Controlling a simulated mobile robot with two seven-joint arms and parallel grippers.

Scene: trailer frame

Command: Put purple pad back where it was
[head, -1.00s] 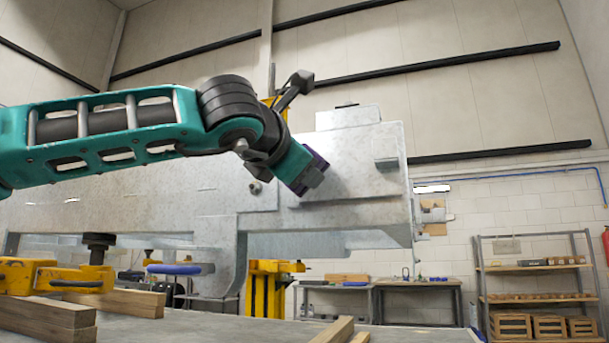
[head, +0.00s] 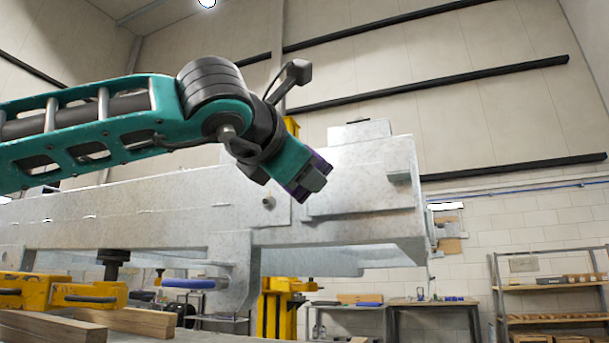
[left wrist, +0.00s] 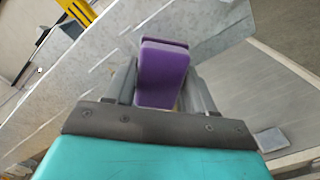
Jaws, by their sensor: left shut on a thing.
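The purple pad (left wrist: 162,75) is held between the two fingers of my left gripper (left wrist: 163,90) in the left wrist view. In the head view the left gripper (head: 313,178) is shut on it, and only a thin purple edge (head: 322,163) shows around the grey fingers. The gripper is in front of the grey metal trailer frame (head: 365,180); I cannot tell whether the pad touches the frame. My right gripper is in no view.
Yellow clamps (head: 60,292) and wooden blocks (head: 140,321) lie at the lower left. A yellow stand (head: 277,308) is below the frame. A workbench (head: 435,303) and a shelf unit (head: 555,290) stand at the back right.

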